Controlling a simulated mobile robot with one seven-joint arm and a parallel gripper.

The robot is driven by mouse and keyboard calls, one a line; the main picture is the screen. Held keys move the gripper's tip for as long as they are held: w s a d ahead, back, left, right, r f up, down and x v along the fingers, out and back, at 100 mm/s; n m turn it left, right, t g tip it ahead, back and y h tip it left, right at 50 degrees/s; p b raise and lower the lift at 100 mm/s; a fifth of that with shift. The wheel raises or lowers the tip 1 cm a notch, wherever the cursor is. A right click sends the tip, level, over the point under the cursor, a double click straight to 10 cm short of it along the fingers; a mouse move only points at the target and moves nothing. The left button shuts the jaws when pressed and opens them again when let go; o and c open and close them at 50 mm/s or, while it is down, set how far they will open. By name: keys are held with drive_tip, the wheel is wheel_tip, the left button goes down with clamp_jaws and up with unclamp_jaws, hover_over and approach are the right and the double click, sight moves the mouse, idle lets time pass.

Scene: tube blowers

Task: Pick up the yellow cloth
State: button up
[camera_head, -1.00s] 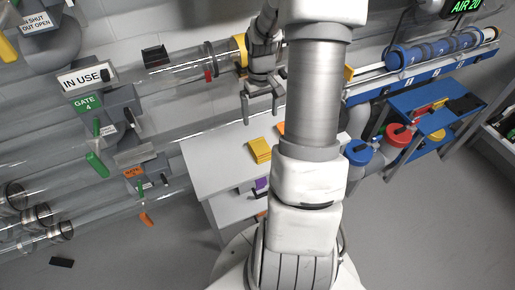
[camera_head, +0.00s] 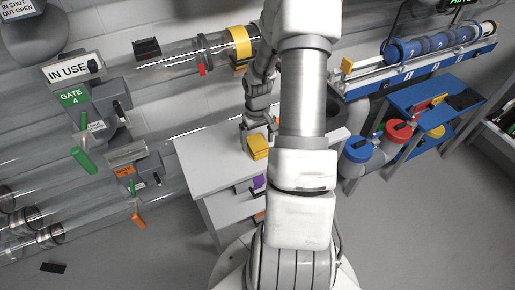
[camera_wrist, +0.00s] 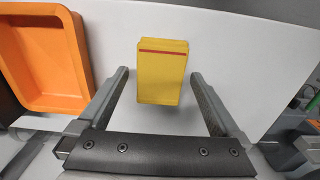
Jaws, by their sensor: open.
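The yellow cloth (camera_head: 257,146) lies folded on the white tabletop (camera_head: 205,160) of the drawer unit. In the wrist view the yellow cloth (camera_wrist: 163,75) is a neat block with a red stripe near its far edge. It sits between and a little beyond the fingers. My gripper (camera_head: 257,124) is open and just above the cloth in the head view. In the wrist view my gripper (camera_wrist: 160,85) has one finger on each side of the cloth, with a gap at both sides. I cannot tell the exact height of the fingertips over the table.
An orange tray (camera_wrist: 42,62) is close to the left finger in the wrist view. Clear tubes with a green gate handle (camera_head: 83,159) are to the left. A blue table (camera_head: 436,103) with coloured items stands at the right.

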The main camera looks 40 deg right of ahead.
sight(260, 143)
drive_tip(key=shift+f, duration=0.85)
drive_tip(key=shift+c, duration=0.2)
drive_tip(key=c, duration=1.2)
drive_tip(key=shift+r, duration=0.1)
drive_tip(key=shift+r, duration=0.55)
drive_tip(key=r, duration=0.1)
drive_tip(key=r+p, duration=0.2)
drive_tip(key=shift+s+d+r, duration=0.3)
drive_tip(key=shift+s+r, duration=0.05)
drive_tip(key=shift+r, duration=0.05)
drive_tip(key=s+d+r+p, duration=0.2)
drive_tip(key=s+d+r, duration=0.4)
drive_tip(key=s, duration=0.2)
drive_tip(key=shift+s+p, duration=0.3)
drive_tip(key=shift+s, duration=0.1)
